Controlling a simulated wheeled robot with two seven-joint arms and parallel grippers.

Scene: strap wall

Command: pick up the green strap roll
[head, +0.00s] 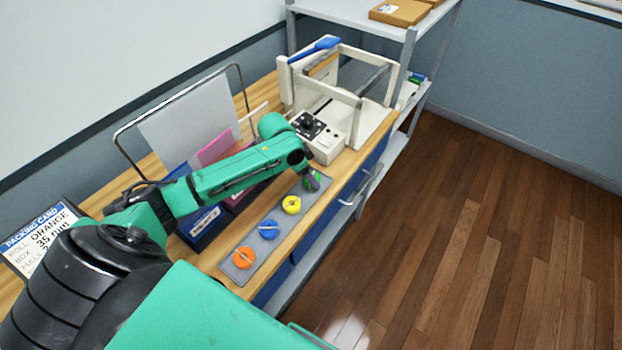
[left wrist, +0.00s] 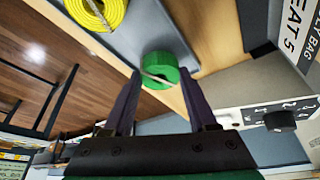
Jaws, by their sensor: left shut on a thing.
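The green strap roll (head: 309,185) is at the far end of the grey strip on the bench, partly hidden by my left gripper (head: 312,178). In the left wrist view the green roll (left wrist: 160,65) sits between the two dark fingertips of the left gripper (left wrist: 161,76), which is shut on it. The roll is at the grey strip (head: 266,245); I cannot tell whether it is lifted clear. My right gripper is not in view.
Yellow (head: 291,205), blue (head: 268,229) and orange (head: 243,257) rolls line the strip. A white control box (head: 322,145) stands just beyond the gripper, before a cream frame (head: 345,104). The floor at right is clear.

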